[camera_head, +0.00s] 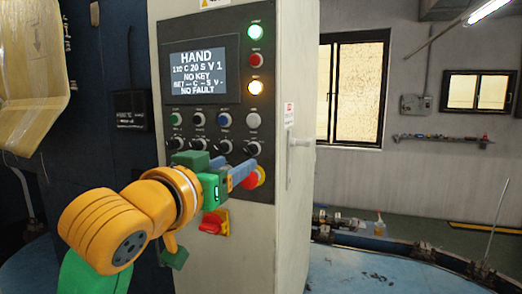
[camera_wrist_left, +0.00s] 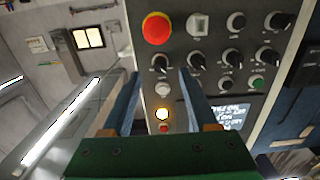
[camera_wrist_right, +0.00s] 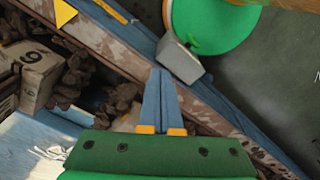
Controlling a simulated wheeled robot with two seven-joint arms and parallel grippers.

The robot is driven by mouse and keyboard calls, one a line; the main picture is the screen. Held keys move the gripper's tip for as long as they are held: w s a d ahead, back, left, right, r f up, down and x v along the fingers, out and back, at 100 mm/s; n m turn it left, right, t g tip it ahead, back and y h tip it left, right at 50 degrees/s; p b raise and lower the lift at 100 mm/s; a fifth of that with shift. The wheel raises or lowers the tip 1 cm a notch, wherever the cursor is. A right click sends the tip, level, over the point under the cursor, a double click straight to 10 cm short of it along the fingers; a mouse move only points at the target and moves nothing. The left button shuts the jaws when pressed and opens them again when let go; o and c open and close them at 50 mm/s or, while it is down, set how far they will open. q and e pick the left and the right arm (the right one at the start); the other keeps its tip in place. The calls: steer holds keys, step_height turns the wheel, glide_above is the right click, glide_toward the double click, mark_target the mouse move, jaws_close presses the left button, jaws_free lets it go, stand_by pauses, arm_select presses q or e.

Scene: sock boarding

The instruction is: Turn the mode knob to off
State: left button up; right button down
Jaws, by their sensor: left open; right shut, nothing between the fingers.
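The grey control panel (camera_head: 213,85) carries a row of black selector knobs; their labels are too small to read, so I cannot tell which is the mode knob. The rightmost knob (camera_head: 252,149) shows in the left wrist view (camera_wrist_left: 160,63), upside down, between my open fingertips. I cannot tell whether they touch it. My left gripper (camera_head: 243,174) is open in front of the panel's lower right. The screen (camera_head: 198,72) reads HAND, NO KEY and NO FAULT. My right gripper (camera_wrist_right: 160,75) is shut and empty, away from the panel.
A red emergency button (camera_wrist_left: 156,28) on yellow sits just below the knob, partly behind my gripper in the head view. A red rotary switch (camera_head: 213,223) is lower on the cabinet. Green and amber lamps are lit. A box (camera_wrist_right: 38,72) lies near my right gripper.

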mark_target(247, 153)
arm_select(q)
steer(key=x, duration=0.1)
steer(key=p+x, duration=0.1)
steer(key=shift+w+d+r+p, duration=0.2)
steer(key=shift+w+r+p, duration=0.1)
steer(key=w+r+p, duration=0.1)
steer(key=p, duration=0.2)
steer(key=shift+d, duration=0.2)
steer(key=shift+w+d+f, duration=0.15)
steer(key=shift+w+f, duration=0.05)
steer(key=shift+w, duration=0.2)
steer(key=shift+w+d+f, duration=0.2)
steer(key=shift+w, duration=0.2)
steer(key=shift+w+d+f, duration=0.15)
steer(key=shift+w, duration=0.35)
steer(key=shift+c, duration=0.4)
jaws_close()
arm_select(e)
step_height(247, 153, up, 5)
steer(key=shift+s+a+f, duration=0.1)
steer(key=shift+s, duration=0.05)
